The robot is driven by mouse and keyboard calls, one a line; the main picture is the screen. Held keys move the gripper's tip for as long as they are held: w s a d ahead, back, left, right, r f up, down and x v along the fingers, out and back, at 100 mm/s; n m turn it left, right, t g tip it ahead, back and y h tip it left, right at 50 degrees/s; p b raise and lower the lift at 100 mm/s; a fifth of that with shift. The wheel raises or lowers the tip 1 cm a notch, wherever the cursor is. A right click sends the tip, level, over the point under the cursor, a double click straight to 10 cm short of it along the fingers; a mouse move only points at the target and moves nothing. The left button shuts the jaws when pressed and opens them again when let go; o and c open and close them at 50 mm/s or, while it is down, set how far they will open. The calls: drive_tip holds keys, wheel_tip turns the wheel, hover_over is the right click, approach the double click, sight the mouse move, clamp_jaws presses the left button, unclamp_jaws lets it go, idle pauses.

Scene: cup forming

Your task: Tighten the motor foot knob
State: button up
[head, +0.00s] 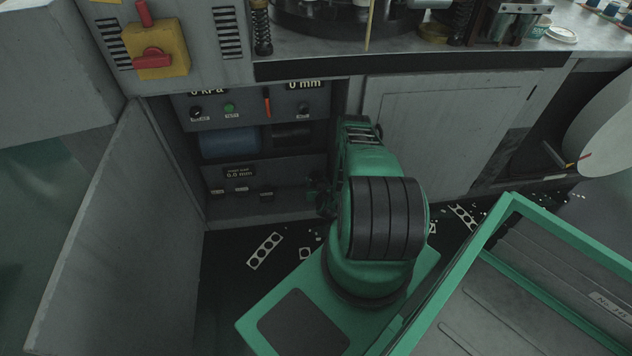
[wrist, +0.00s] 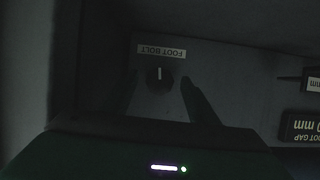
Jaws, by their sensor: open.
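The foot knob (wrist: 159,79) is a small dark round knob with a pale pointer line, below an upside-down "FOOT BOLT" label (wrist: 161,52) in the wrist view. The fingers of my gripper (wrist: 159,84) are dark shapes on either side of the knob, apart from each other. Whether they touch it is too dark to tell. In the head view my arm hides the knob, and the gripper is mostly hidden beside the open cabinet bay. A blue cylinder (head: 230,143), perhaps the motor, sits inside the bay.
A foot gap display (head: 239,172) reads about 0.0 mm. An open cabinet door (head: 130,230) stands left of the bay, and a closed door (head: 440,130) is on the right. Punched metal scraps (head: 264,251) lie on the floor. A yellow switch box (head: 157,50) is above.

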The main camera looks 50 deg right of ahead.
drive_tip(key=shift+w+d+f, duration=0.1)
drive_tip(key=shift+w+d, duration=0.1)
drive_tip(key=c, duration=1)
drive_tip(key=shift+m+t, duration=0.3)
drive_tip(key=shift+m, duration=0.2)
drive_tip(key=shift+c, duration=0.2)
drive_tip(key=o, duration=1)
drive_tip(key=shift+o, duration=0.2)
